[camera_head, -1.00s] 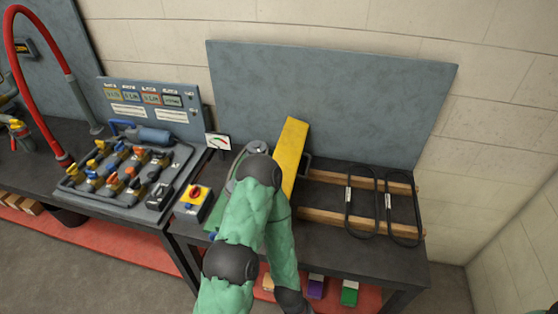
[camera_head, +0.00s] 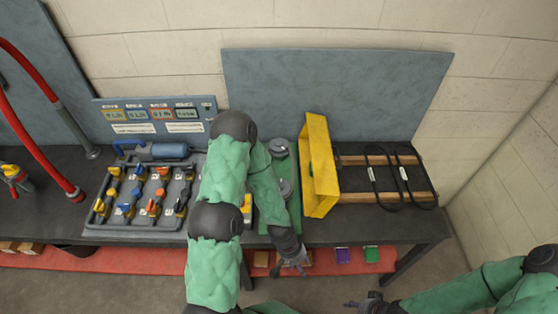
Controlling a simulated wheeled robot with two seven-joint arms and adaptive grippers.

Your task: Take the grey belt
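Two dark belt loops lie side by side across wooden rails on the right of the bench: the left belt (camera_head: 371,178) and the right belt (camera_head: 404,180). Each has a small white label. Both look near black, so I cannot tell which is grey. A yellow guard (camera_head: 319,166) stands beside a green base (camera_head: 285,215) with grey pulleys (camera_head: 279,148). My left gripper (camera_head: 293,264) is low at the bench's front edge, away from the belts, with its fingers seemingly spread and empty. My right gripper (camera_head: 362,303) is low in front of the bench, small and unclear.
A tray of small valve-like parts (camera_head: 149,192) and a panel with displays (camera_head: 156,115) stand to the left. A red hose (camera_head: 45,155) arches at far left. A grey board (camera_head: 330,90) backs the bench. Coloured blocks (camera_head: 343,255) lie on the red lower shelf (camera_head: 135,261).

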